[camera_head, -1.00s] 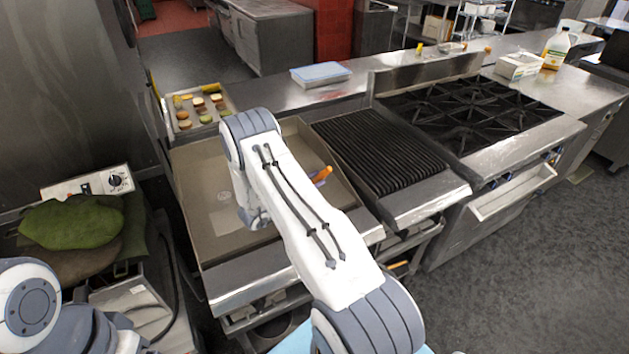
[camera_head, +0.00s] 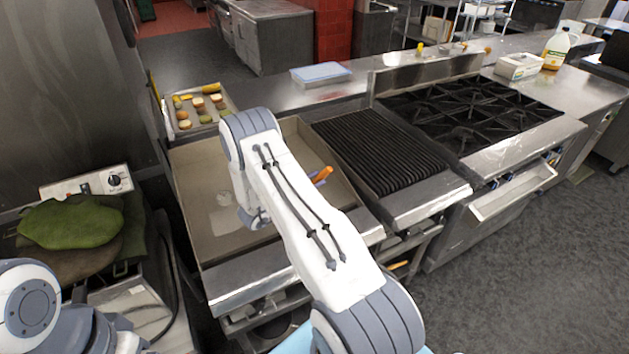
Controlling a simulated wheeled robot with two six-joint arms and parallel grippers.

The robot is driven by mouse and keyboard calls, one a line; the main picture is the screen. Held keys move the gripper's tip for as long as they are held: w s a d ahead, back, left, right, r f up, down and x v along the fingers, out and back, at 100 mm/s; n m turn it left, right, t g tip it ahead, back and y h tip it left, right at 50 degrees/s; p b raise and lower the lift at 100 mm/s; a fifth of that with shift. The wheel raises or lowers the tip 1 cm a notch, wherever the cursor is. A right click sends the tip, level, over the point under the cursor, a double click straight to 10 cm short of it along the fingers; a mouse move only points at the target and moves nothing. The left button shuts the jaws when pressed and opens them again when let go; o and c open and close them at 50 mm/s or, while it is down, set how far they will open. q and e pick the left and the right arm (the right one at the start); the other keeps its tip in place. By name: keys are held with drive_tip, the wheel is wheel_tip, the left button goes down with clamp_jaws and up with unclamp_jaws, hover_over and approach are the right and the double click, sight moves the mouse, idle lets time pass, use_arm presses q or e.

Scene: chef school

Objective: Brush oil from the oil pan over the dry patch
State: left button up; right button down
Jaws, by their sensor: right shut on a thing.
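The wide flat brown griddle (camera_head: 200,165) lies ahead of me, partly covered by my right arm. A pale spot (camera_head: 223,199) with a lighter patch (camera_head: 228,221) below it shows on its left part. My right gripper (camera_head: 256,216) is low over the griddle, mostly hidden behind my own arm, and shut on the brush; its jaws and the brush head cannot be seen. A small orange and purple thing (camera_head: 322,175) peeks out right of my forearm; I cannot tell whether it is part of the brush. I cannot make out an oil pan. My left gripper is out of view.
A tray (camera_head: 228,101) of small food pieces stands behind the griddle. A ribbed grill (camera_head: 375,150) and a black burner range (camera_head: 470,115) are to the right. A blue-lidded box (camera_head: 320,73) lies on the back counter.

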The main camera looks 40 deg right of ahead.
drive_tip(key=shift+f, duration=0.1)
wheel_tip(320, 180, up, 7)
drive_tip(key=p, duration=0.4)
idle(0.5)
idle(0.7)
